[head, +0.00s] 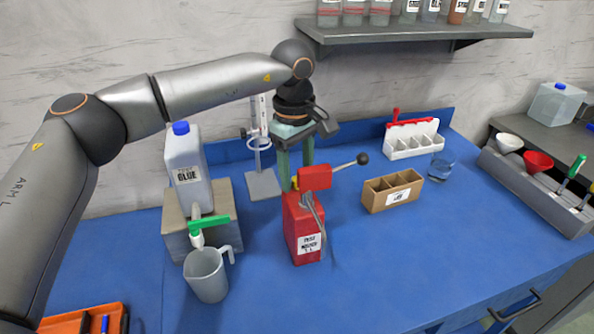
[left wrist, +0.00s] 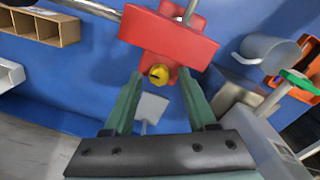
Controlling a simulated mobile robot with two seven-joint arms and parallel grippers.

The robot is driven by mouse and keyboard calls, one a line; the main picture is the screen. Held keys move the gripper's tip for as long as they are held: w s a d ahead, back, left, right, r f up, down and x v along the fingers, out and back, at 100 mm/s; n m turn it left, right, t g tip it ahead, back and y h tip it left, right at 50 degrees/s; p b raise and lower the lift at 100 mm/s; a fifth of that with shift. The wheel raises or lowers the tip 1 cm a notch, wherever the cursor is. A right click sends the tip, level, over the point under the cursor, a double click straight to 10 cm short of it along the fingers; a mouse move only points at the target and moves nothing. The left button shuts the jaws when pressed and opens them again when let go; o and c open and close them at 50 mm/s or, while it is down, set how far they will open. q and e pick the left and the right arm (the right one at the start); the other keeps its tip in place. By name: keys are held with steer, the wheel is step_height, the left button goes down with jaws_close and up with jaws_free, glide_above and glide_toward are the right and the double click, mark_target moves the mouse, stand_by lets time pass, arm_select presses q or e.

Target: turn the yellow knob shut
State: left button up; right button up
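The small yellow knob (left wrist: 158,75) sits on the back of the red dispenser (head: 303,228), just under its red head block (head: 315,177). In the head view only a sliver of yellow shows beside the block. My left gripper (head: 297,180) points down behind the dispenser, with its green fingers spread. In the left wrist view my left gripper (left wrist: 161,77) is open, its fingertips on either side of the knob with a gap at each side. How deep the knob lies between the tips is hard to tell. My right gripper is not in view.
A lever with a black ball (head: 362,158) sticks out right of the block. A stand (head: 263,186) is close behind; a cardboard box (head: 393,191) is right. The front blue bench is clear.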

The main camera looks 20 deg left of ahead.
arm_select(q)
jaws_close()
stand_by(0.6)
steer(key=m+p, duration=0.2)
steer(key=m, duration=0.1)
steer(key=shift+r, duration=0.15)
steer(key=m+p, duration=0.1)
steer(key=m, duration=0.3)
steer(key=shift+w+p, duration=0.1)
steer(key=shift+p, duration=0.2)
steer(key=m+p, duration=0.1)
steer(key=m, duration=0.4)
steer(key=shift+m+g, duration=0.3)
steer(key=shift+m, duration=0.1)
steer(key=m, duration=0.5)
